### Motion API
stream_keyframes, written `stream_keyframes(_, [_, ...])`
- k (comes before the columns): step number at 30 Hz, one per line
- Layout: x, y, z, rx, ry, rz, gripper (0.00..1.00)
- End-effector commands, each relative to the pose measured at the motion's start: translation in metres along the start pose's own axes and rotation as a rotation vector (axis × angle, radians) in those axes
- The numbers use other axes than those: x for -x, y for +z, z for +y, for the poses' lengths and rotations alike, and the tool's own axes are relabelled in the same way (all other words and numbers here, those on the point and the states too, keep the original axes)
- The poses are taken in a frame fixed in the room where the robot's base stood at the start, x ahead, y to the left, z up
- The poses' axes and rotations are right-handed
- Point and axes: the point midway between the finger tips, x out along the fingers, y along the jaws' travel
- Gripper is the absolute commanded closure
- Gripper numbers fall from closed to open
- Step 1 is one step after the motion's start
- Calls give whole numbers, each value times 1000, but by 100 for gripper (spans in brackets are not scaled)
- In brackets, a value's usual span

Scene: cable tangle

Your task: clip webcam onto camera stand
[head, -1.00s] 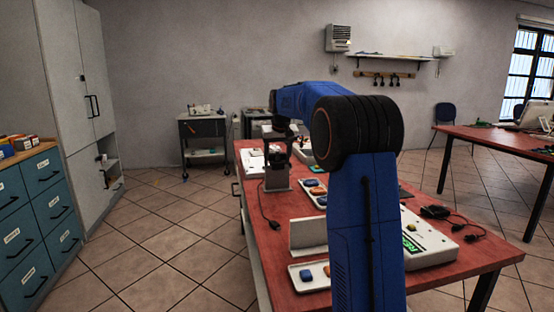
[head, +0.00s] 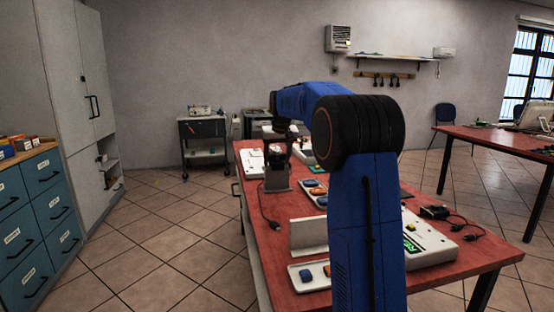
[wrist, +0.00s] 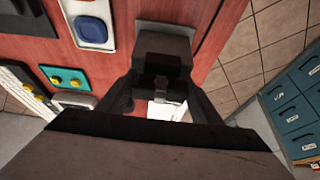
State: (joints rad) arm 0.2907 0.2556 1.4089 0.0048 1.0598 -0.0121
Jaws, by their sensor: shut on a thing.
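The grey camera stand (head: 277,184) stands near the far left edge of the red table, and its grey block (wrist: 165,42) shows at the top of the wrist view. My gripper (wrist: 161,96) is shut on a small dark thing, which looks like the webcam (wrist: 161,84), right at the stand's edge in that view. In the head view my gripper (head: 277,152) is just above the stand. The webcam's exact contact with the stand is too dark and small to tell. A black cable (head: 262,205) hangs down from beside the stand onto the table.
A white tray (head: 310,284) with a blue piece and an upright pale panel (head: 306,236) stand nearer on the red table (head: 262,250). A white device with a green label (head: 428,243) lies at the right with loose black cables. The table's left edge is close to the stand.

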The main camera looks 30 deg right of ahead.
Motion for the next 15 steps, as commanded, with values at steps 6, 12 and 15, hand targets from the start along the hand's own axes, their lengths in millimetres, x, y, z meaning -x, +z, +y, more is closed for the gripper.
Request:
stream_keyframes(6, [-22, 14, -1, 0, -1, -45, 67])
stream_keyframes(12, [-24, 15, -1, 0, -1, -45, 67])
stream_keyframes(15, [-24, 15, -1, 0, -1, -45, 67])
